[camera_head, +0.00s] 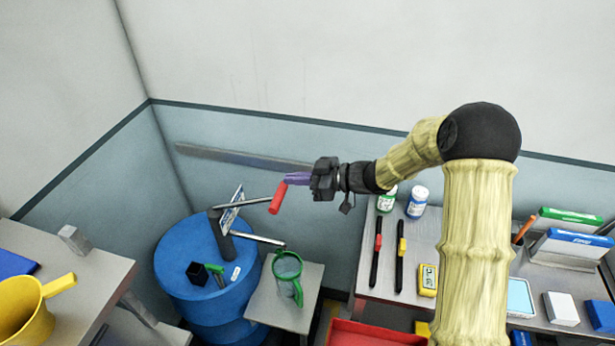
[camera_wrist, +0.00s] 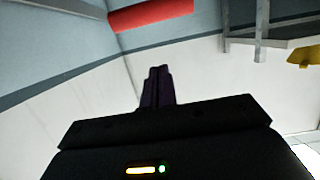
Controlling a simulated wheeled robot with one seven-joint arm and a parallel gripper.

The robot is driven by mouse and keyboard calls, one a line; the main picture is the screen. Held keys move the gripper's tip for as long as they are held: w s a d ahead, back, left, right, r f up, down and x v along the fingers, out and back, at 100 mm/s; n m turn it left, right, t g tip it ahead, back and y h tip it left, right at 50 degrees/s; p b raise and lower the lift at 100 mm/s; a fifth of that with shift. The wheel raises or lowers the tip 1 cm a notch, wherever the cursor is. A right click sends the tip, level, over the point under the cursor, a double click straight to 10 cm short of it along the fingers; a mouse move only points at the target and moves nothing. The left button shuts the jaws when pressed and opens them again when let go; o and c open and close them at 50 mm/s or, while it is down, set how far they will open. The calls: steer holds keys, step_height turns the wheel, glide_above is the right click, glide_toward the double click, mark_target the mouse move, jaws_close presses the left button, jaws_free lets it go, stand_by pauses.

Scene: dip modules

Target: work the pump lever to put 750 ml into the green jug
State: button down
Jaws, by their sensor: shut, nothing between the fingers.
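The pump stands on a blue drum (camera_head: 205,268). Its lever has a red handle (camera_head: 278,198) at the end of a grey bar, and the handle also shows across the top of the wrist view (camera_wrist: 150,15). The pump's metal spout (camera_head: 258,239) reaches right to over the green jug (camera_head: 299,291). The jug is clear with green trim and stands on a small grey stand (camera_head: 265,307); its fill level is too small to read. My gripper (camera_head: 286,180) is shut and empty, its purple fingers beside the red handle's upper end. I cannot tell whether they touch it.
A sign plate (camera_head: 231,209) stands by the pump. A black cup (camera_head: 197,273) and small items sit on the drum. At right, a bench holds bottles, pens, a yellow meter (camera_head: 428,280) and boxes. At left, a yellow jug (camera_head: 30,308) stands on another bench.

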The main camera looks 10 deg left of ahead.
mark_target(282, 195)
steer(key=p+x, duration=0.2)
steer(key=x, duration=0.4)
steer(key=shift+s+a+r, duration=0.1)
steer(key=shift+s+a, duration=0.1)
steer(key=shift+a, duration=0.1)
steer(key=d+f+p, duration=0.1)
steer(key=d+f, duration=0.1)
steer(key=shift+f+p, duration=0.35)
steer(key=shift+f, duration=0.05)
steer(key=shift+d+f, duration=0.25)
steer(key=shift+f, duration=0.15)
steer(key=shift+w+f, duration=0.1)
